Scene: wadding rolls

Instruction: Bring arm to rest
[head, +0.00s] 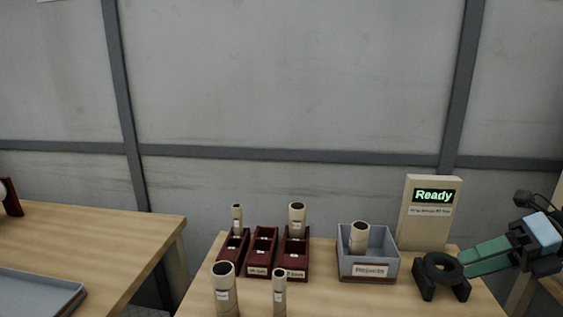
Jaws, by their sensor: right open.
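My right gripper (466,261) reaches in from the right edge with green fingers. It is open, its fingertips beside a black ring-shaped gauge on a black stand (428,290). From this angle I cannot tell whether they touch it. Nothing shows between the fingers. My left gripper is not in view. Two cream rolls, a wide one (226,292) and a slim one (279,295), stand upright at the table's front. A slim roll (237,218) and a wide roll (297,218) stand at the dark red trays. Another roll (359,237) stands tilted in the grey bin labelled "Rejects" (369,271).
Three dark red trays (262,250) stand side by side. A beige panel (428,225) with a green "Ready" display rises behind the ring stand. A second wooden table (110,235) at left holds a grey tray (35,290). A gap separates the tables. A grey wall closes the back.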

